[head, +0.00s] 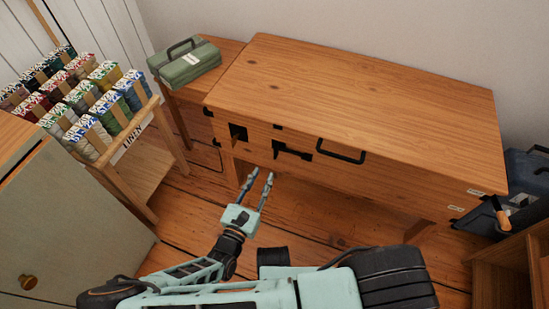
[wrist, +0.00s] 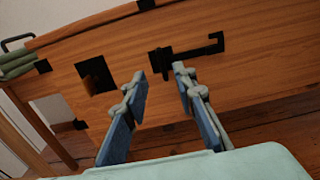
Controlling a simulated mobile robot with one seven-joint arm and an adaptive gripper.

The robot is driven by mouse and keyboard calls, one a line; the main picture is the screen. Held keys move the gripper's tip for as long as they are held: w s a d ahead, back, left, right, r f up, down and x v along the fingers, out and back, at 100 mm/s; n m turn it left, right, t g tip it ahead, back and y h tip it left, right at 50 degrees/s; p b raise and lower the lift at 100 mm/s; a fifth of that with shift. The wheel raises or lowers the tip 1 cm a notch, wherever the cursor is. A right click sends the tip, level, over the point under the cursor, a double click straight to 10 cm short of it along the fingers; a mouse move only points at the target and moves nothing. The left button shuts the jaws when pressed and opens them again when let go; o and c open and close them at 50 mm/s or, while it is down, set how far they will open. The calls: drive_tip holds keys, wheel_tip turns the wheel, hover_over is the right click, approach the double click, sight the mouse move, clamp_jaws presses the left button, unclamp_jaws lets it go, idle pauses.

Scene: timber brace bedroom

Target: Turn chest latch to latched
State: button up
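The wooden chest (head: 370,90) stands against the wall with its lid down. On its front is a black latch (head: 292,151), a bar with an angled end, which also shows in the wrist view (wrist: 212,47). A square black plate or opening (head: 238,132) is to the latch's left, also in the wrist view (wrist: 97,74). My gripper (head: 259,176) is open and empty, in front of the chest and below the latch in the head view. In the wrist view my gripper's fingertips (wrist: 160,76) are spread, with part of the latch behind them. Contact cannot be told.
A black handle (head: 341,152) is on the chest front, right of the latch. A green case (head: 184,62) sits on a small table at left. A rack of yarn (head: 90,105) and a cabinet (head: 65,225) stand left. A dark blue case (head: 525,185) is at right.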

sight(275, 151)
drive_tip(key=b+x, duration=0.2)
drive_tip(key=x, duration=0.8)
drive_tip(key=shift+w+d, duration=0.15)
drive_tip(key=shift+w, duration=0.2)
drive_tip(key=shift+c, duration=0.4)
clamp_jaws()
